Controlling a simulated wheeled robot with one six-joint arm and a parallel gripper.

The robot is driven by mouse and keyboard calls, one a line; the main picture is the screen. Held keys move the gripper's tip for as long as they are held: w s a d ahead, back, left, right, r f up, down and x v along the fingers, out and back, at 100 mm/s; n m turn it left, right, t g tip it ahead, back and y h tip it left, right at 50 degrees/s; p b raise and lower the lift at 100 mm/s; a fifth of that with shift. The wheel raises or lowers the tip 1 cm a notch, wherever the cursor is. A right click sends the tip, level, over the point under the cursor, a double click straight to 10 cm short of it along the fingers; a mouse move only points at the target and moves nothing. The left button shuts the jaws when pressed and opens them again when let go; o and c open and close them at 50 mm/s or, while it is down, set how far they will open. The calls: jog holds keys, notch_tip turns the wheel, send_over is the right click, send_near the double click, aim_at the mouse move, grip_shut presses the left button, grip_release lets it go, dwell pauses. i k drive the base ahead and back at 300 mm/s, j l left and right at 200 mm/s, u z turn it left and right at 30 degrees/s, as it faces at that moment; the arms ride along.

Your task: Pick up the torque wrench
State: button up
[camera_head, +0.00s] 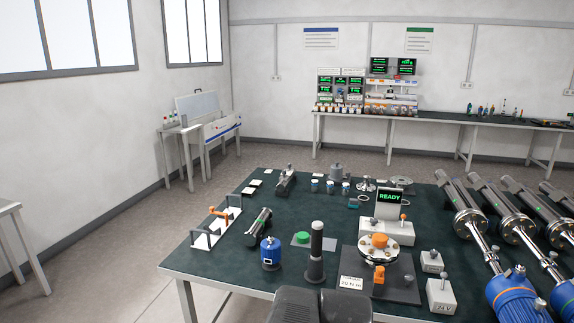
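I cannot tell for certain which item is the torque wrench. A dark upright tool-like post (316,245) with a grey top and flared foot stands on the green-topped table (215,262) near its front edge. To its right, a round fixture with an orange knob (379,240) sits on a dark plate, with an orange block (379,274) in front and a label reading "20 N m" (351,283). A dark part of my own body fills the bottom middle and hides some of the table edge. My gripper's fingers do not show.
A blue canister (270,254), a dark cylinder (259,226) and a white handled tray (204,240) stand left of the post. A "READY" display (389,197) is behind the fixture. Large metal cylinders with blue ends (512,297) crowd the right. A bench (440,121) lines the back wall.

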aim_at(317, 226)
jog(key=i+j+z, duration=0.1)
jog(key=i+z, duration=0.15)
jog(key=i, duration=0.25)
jog(key=i+j+z, duration=0.2)
jog(key=i, duration=0.3)
jog(key=k+j+z, duration=0.1)
jog(key=j+z, duration=0.25)
jog(key=j, duration=0.15)
jog(key=k+j+z, duration=0.1)
jog(key=j+z, duration=0.2)
jog(key=j, duration=0.15)
